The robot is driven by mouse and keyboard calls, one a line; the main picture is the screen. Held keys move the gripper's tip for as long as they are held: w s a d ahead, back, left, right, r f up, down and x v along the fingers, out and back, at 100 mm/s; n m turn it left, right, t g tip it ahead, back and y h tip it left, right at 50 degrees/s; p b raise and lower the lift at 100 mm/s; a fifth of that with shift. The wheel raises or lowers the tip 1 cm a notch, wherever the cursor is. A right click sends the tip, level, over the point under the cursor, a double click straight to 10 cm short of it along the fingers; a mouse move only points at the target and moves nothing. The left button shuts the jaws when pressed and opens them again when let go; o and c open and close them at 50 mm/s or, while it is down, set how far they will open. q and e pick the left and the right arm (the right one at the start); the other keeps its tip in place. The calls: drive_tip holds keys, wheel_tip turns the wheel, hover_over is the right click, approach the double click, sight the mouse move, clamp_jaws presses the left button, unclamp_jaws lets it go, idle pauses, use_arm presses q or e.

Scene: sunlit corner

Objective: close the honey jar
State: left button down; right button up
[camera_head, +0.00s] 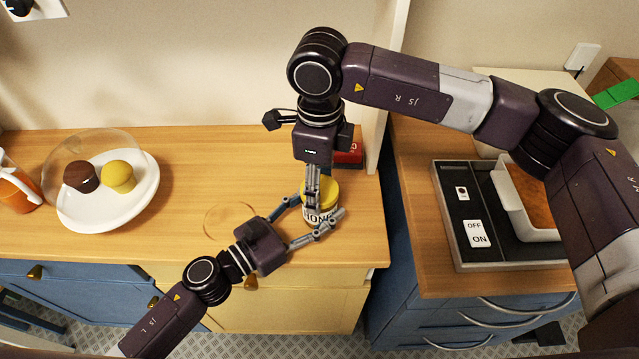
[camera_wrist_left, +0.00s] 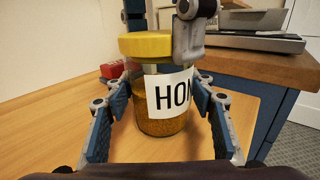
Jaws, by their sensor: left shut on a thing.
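The honey jar (camera_head: 319,214) stands upright on the wooden counter near its right end, with a white label and amber contents. It also shows in the left wrist view (camera_wrist_left: 160,105). My left gripper (camera_head: 312,222) is shut around the jar body, one finger on each side. The yellow lid (camera_wrist_left: 148,45) is at the jar's mouth, looking slightly off to the left in the left wrist view; whether it is seated is unclear. My right gripper (camera_head: 313,190) points down from above, its fingers at the lid. Whether they grip it cannot be told.
A red box (camera_head: 348,155) stands behind the jar. A white plate (camera_head: 80,212) with two cupcakes under a clear dome is at the left. A clear round outline (camera_head: 206,222) lies left of the jar. A black appliance (camera_head: 455,215) and white dish (camera_head: 513,203) are on the right counter.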

drive_tip(key=shift+m, duration=0.6)
drive_tip(key=o, duration=1.3)
drive_tip(key=shift+o, duration=0.2)
wheel_tip(320, 180, up, 12)
use_arm(q)
drive_tip(key=c, duration=0.8)
unclamp_jaws()
